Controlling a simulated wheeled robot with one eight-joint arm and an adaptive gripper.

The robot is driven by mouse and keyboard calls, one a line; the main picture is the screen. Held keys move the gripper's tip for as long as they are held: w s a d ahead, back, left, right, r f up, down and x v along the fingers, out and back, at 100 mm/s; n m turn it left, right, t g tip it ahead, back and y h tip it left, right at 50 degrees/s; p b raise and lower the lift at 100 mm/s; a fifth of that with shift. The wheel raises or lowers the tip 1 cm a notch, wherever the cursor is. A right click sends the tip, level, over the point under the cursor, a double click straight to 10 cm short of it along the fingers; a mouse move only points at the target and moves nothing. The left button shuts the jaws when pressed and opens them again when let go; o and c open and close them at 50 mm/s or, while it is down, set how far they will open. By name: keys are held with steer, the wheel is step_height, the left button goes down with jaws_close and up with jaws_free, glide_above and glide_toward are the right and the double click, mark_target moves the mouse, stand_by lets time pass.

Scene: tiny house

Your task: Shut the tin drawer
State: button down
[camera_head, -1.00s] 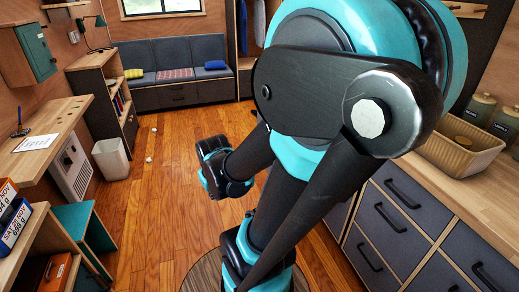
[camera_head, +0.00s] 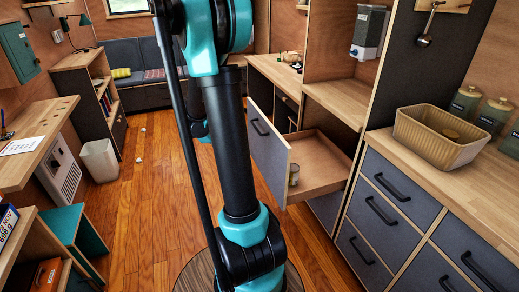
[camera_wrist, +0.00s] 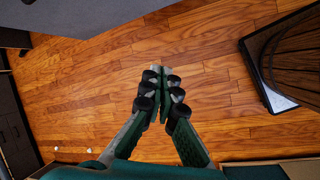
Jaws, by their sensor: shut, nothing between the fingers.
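A drawer with a dark grey front (camera_head: 268,150) and a pale wooden box stands pulled out below the counter, right of my arm in the head view. In the wrist view my gripper (camera_wrist: 160,80) is shut and empty, above the wooden floor. In the head view my arm hides most of the gripper, so its exact distance from the drawer cannot be told.
Closed grey drawers (camera_head: 400,195) line the right side under a counter with a ribbed basket (camera_head: 440,135) and canisters. Open wooden floor (camera_head: 150,210) lies between.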

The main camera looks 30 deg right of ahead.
steer(key=w+d+f+n+g+h, duration=0.3)
steer(key=w+d+f+n, duration=0.3)
steer(key=w+d, duration=0.55)
glide_toward(265, 151)
steer(key=shift+x, duration=2.95)
steer(key=s+d, duration=0.3)
steer(key=d, duration=0.8)
steer(key=s+d, duration=0.2)
steer(key=d, duration=1)
steer(key=s+d, duration=0.3)
steer(key=d, duration=0.9)
steer(key=shift+s+d, duration=0.25)
steer(key=shift+s, duration=0.05)
steer(key=shift+d, duration=0.1)
